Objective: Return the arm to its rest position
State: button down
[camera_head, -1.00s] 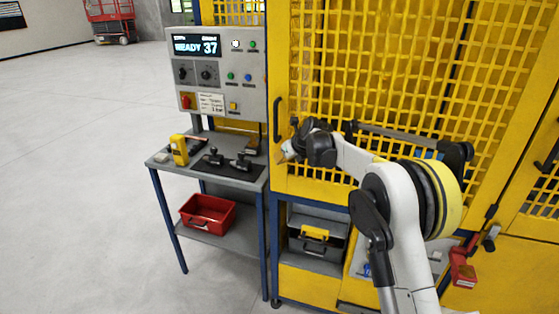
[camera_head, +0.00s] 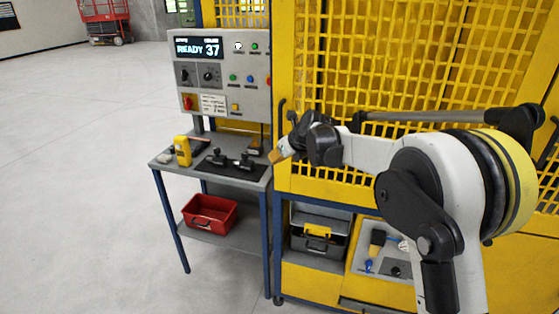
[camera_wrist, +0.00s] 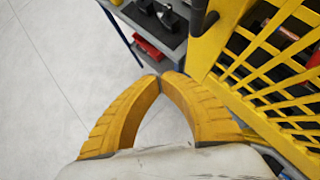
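My gripper (camera_head: 279,156) is in front of the yellow mesh door, just right of the bench, with its yellow fingers pointing left. In the wrist view the two ridged yellow fingers of my gripper (camera_wrist: 161,77) meet at their tips, with only floor showing through the gap behind them. Nothing is held. My white arm is bent, with its large yellow-and-black joint at the right of the head view.
A yellow mesh door (camera_head: 420,60) is close behind my arm. The bench (camera_head: 240,180) carries a yellow device (camera_head: 182,150) and black fixtures (camera_head: 230,161). A red bin (camera_head: 209,214) is on its lower shelf. A control panel (camera_head: 220,75) reads READY 37. Open floor lies left.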

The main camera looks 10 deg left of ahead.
jog(key=s+d+r+n+h+b, duration=0.1)
jog(key=s+d+r+n+b, duration=0.15)
jog(key=s+d+n, duration=0.55)
jog(key=s+d+r+n+h+b, duration=0.25)
jog(key=s+d+n, duration=0.25)
jog(key=s+d, duration=0.55)
jog(key=s+d+f+n+b, duration=0.1)
jog(key=s+d+f+n, duration=0.2)
jog(key=s, duration=0.5)
jog(key=s+d+f+n+h+b, duration=0.1)
jog(key=s+d+f+n, duration=0.3)
jog(key=s, duration=0.5)
jog(key=s+d+f+n+h+b, duration=0.1)
jog(key=s+d+f+n, duration=0.3)
jog(key=s+n, duration=0.3)
jog(key=shift+s+d+f+t, duration=0.3)
jog(key=shift+s+t, duration=0.1)
jog(key=shift+s, duration=0.3)
